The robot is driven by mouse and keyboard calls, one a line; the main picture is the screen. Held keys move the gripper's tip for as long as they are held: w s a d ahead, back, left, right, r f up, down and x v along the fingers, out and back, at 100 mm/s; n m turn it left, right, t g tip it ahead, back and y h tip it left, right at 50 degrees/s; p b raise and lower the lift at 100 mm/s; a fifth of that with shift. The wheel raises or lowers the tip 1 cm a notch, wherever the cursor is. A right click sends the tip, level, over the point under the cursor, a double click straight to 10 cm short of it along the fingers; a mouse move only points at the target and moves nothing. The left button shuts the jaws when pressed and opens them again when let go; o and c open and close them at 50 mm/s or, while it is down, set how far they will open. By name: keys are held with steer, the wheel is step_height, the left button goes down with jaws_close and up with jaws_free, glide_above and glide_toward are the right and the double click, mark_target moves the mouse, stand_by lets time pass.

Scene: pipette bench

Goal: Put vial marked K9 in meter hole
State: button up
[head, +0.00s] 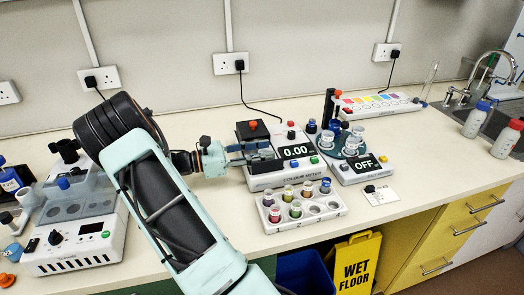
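The colour meter (283,178) is a white box with a display reading 0.00, in the middle of the bench. A dark part with an orange knob (253,126) stands at its back left. My gripper (263,154) reaches in from the left over the meter's left part, with its dark fingers across the hole area. A small clear vial-like shape (267,153) shows at the fingertips; whether it is gripped or inside the meter is unclear. A white rack (329,217) in front holds several vials with coloured contents and caps; some holes look empty. The mark K9 is not readable on any vial.
A device reading OFF (366,164) with a round vial carousel stands right of the meter. A switch plate (381,196) lies right of the rack. Bottles (476,121) and a sink are far right.

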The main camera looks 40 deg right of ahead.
steer(key=v, duration=0.7)
steer(key=shift+w+a, duration=0.1)
steer(key=shift+a, duration=0.15)
